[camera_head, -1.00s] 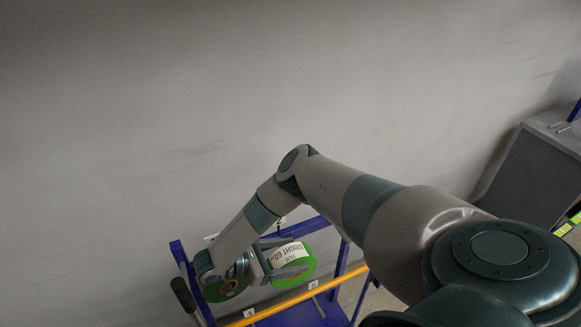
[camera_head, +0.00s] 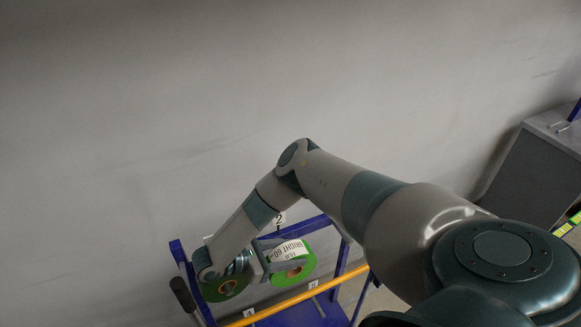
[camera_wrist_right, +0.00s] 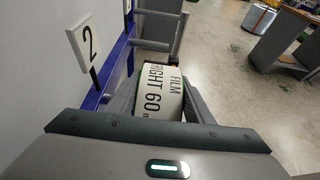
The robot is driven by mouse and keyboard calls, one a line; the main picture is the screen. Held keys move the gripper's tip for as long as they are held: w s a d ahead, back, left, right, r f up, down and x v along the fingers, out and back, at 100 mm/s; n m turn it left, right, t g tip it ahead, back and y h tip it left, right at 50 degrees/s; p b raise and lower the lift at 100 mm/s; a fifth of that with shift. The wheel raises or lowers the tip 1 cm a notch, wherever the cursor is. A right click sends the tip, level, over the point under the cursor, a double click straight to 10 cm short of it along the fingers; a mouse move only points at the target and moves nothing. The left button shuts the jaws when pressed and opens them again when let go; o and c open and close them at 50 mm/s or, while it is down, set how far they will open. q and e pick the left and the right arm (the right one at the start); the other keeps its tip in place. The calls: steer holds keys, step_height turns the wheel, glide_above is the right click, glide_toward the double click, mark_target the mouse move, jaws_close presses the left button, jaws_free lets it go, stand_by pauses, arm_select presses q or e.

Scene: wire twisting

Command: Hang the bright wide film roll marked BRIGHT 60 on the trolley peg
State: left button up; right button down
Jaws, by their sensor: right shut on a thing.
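The bright roll (camera_head: 294,272), green with a white label reading FILM BRIGHT 60, is held at the trolley. My right gripper (camera_head: 286,258) is shut on it. In the right wrist view the white label (camera_wrist_right: 158,88) shows between the two fingers. The blue trolley (camera_head: 313,224) is below and around the gripper. Grey rods (camera_wrist_right: 152,44) show just beyond the roll in the wrist view; I cannot tell whether the roll touches or surrounds a peg. My left gripper is not in view.
Another green roll (camera_head: 226,289) hangs at the trolley's left, partly hidden by my right wrist. A sign marked 2 (camera_wrist_right: 88,43) stands close to the gripper. A yellow bar (camera_head: 296,298) runs along the trolley's front. A wall is behind; a grey cabinet (camera_head: 528,178) stands at right.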

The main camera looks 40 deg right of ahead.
steer(key=shift+s+r, duration=0.15)
steer(key=shift+r, duration=0.15)
steer(key=s+a+b, duration=0.1)
steer(key=s+a, duration=0.1)
steer(key=s, duration=0.6)
steer(key=s+a+b, duration=0.2)
steer(key=s+a, duration=0.1)
steer(key=s, duration=0.6)
steer(key=shift+a, duration=0.2)
